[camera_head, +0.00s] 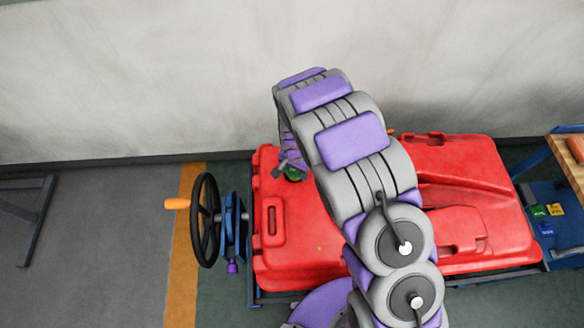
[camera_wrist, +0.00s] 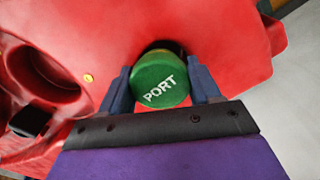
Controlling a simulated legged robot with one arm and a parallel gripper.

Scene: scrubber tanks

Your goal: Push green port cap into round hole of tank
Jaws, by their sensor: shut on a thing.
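The green port cap (camera_wrist: 160,82), marked "PORT", is between the two fingers of my gripper (camera_wrist: 162,92) in the wrist view. The fingers are shut on its sides. The cap is at a dark recess or opening in the red tank (camera_wrist: 225,35); how deep it sits cannot be told. In the head view the cap (camera_head: 293,174) shows as a small green patch at the upper left of the tank (camera_head: 480,165), beside my gripper, which my arm mostly hides. A larger round opening (camera_wrist: 45,75) lies left of the cap in the wrist view.
A black handwheel (camera_head: 206,220) with an orange handle stands left of the tank. A small yellow dot (camera_wrist: 89,77) is on the tank. A grey wall (camera_head: 140,80) is behind. At right are a workbench (camera_head: 568,150) and several small coloured blocks (camera_head: 547,215).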

